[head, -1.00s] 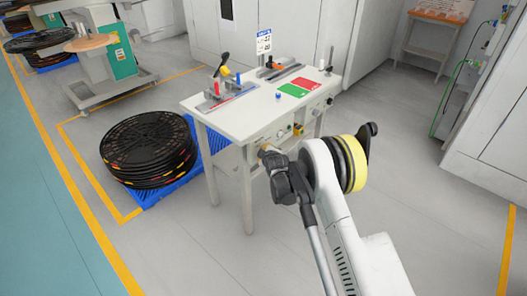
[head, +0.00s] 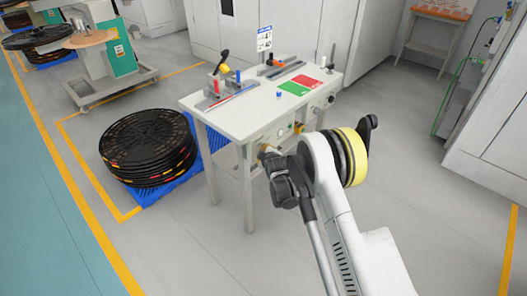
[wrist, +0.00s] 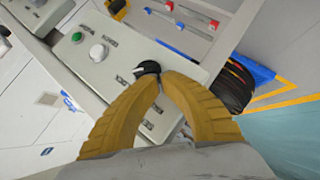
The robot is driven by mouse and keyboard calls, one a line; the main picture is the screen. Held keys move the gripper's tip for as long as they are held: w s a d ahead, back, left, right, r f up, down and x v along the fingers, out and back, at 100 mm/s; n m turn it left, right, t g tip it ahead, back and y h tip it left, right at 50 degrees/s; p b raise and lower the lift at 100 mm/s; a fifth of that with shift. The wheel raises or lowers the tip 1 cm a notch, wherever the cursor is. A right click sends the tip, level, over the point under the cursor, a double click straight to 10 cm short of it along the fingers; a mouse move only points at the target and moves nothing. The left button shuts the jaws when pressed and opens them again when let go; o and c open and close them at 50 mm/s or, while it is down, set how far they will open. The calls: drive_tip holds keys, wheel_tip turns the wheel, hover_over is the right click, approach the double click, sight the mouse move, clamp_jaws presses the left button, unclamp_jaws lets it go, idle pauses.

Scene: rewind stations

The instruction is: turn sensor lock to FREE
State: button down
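In the wrist view a black rotary knob (wrist: 147,69) with a pale mark sits on the light grey control panel (wrist: 112,75). I cannot read its label, so I cannot tell its setting. My gripper (wrist: 161,77) has two yellow fingers whose tips come together right at the knob's lower right edge and hide part of it. The fingers look shut, with the knob beside the tips rather than clearly between them. In the head view my gripper (head: 266,150) is at the table's front panel, largely hidden behind my wrist.
A silver button (wrist: 98,52) and a green button (wrist: 78,37) are on the same panel. The white table (head: 235,122) carries red and green pads (head: 300,85) and fixtures. Black reels (head: 148,147) are stacked on a blue pallet to the left. The floor in front is clear.

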drive_tip(key=shift+s+f, duration=0.1)
drive_tip(key=shift+f, duration=0.35)
idle(1.6)
drive_tip(key=shift+f, duration=0.4)
drive_tip(key=shift+w+d+f+n+t+h, duration=0.35)
drive_tip(key=shift+f+n+t, duration=0.2)
drive_tip(key=shift+t, duration=0.25)
drive_tip(key=shift+w+d+f+n+t+h, duration=0.35)
drive_tip(key=shift+n+t, duration=0.2)
drive_tip(key=shift+t, duration=0.25)
drive_tip(key=shift+w, duration=0.1)
